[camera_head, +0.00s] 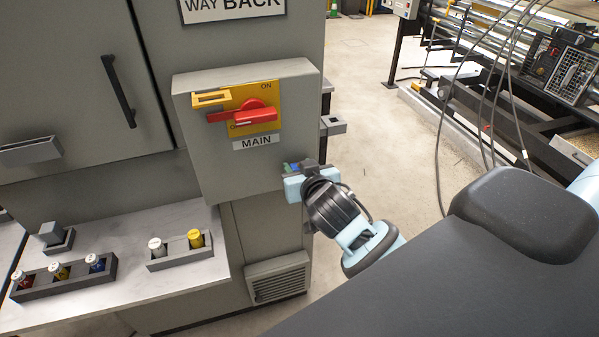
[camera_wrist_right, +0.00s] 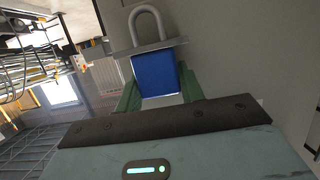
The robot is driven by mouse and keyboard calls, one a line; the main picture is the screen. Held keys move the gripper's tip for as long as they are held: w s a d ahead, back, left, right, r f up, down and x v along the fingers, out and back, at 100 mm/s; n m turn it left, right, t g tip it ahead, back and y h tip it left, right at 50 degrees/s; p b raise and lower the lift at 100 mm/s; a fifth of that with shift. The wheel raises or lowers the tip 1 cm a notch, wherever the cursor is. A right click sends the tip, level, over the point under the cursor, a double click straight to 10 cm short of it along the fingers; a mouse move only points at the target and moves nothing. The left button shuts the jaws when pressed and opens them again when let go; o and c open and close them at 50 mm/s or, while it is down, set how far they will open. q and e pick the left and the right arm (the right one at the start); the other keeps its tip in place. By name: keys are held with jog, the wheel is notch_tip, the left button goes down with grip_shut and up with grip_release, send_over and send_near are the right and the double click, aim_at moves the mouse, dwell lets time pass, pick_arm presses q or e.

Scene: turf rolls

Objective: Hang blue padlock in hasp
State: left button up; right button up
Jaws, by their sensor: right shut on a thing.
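My right gripper (camera_head: 293,172) is shut on the blue padlock (camera_wrist_right: 157,73), below the lower right edge of the switch box. In the right wrist view its green fingers are on both sides of the blue body, and the grey shackle points up, away from the gripper. A flat grey piece crosses between body and shackle. In the head view only a bit of the padlock (camera_head: 288,166) shows. A yellow slotted tab (camera_head: 211,98), which looks like the hasp, sticks out beside the red switch handle (camera_head: 256,115), up and left of the gripper. My left gripper is not in view.
The switch box (camera_head: 200,150) juts from the grey cabinet (camera_head: 100,110). A grey bracket (camera_head: 333,125) sticks out at its right. A shelf (camera_head: 120,285) below carries small racks (camera_head: 65,277) with coloured cylinders. Open floor (camera_head: 375,110) lies to the right.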

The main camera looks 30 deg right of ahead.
jog(key=shift+r, duration=0.15)
notch_tip(320, 180, up, 28)
dwell(1.0)
